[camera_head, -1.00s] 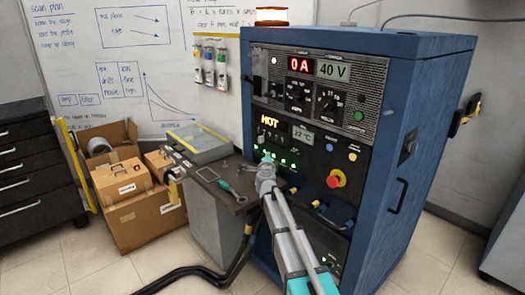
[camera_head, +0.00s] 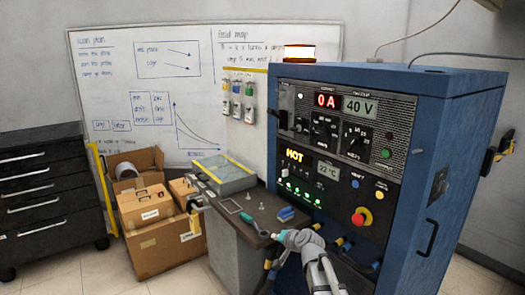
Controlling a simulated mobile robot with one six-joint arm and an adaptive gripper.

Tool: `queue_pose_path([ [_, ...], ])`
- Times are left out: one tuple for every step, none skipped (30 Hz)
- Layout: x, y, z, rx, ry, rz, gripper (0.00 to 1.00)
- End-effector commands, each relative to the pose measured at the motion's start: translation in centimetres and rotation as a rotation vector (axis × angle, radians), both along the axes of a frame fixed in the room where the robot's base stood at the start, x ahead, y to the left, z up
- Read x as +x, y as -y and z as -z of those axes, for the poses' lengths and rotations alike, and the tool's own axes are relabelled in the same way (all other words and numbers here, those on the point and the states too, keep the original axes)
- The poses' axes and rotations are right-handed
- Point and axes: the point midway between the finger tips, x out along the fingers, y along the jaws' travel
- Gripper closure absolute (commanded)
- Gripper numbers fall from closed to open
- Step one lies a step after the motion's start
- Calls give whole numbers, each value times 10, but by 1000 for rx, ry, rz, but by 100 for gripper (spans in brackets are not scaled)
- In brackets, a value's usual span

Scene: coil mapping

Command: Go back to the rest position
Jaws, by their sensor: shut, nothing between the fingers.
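My grey arm end (camera_head: 300,242) with a teal cap shows at the lower middle, in front of the cabinet and by the right edge of the small bench. I cannot make out any gripper fingers there. The blue power cabinet (camera_head: 440,150) stands at the right, with "0 A", "40 V", "HOT" and "22 °C" lit on its front. A red knob on yellow (camera_head: 361,217) sits low on its panel. The lamp on top (camera_head: 299,52) glows pale with an orange base.
The bench (camera_head: 232,262) holds a grey-green case (camera_head: 222,176), a teal-handled tool (camera_head: 250,220) and a blue block (camera_head: 286,213). Cardboard boxes (camera_head: 150,238) stand left of it, beside a black drawer unit (camera_head: 45,200). A whiteboard (camera_head: 135,70) stands behind. Dark cables hang by the bench.

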Motion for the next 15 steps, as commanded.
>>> queue_pose_path([
  [-21,4,10,-54,-43,-35,100],
  [-30,6,17,-86,-70,-56,100],
  [-43,10,25,-131,-108,-82,100],
  [-53,13,32,-163,-138,-101,100],
  [-63,16,38,-196,-169,-119,100],
  [-77,22,45,-239,-210,-141,100],
  [-87,26,51,-271,-242,-156,100],
  [-98,31,56,-303,-275,-170,100],
  [-112,38,63,-344,-320,-189,100],
  [-123,43,68,-375,-353,-201,100],
  [-133,49,72,-405,-387,-212,100],
  [-146,56,77,-441,-430,-225,100],
  [-155,61,80,-466,-461,-233,100],
  [-163,65,83,-488,-488,-239,100],
  [-173,71,86,-515,-522,-246,100],
])
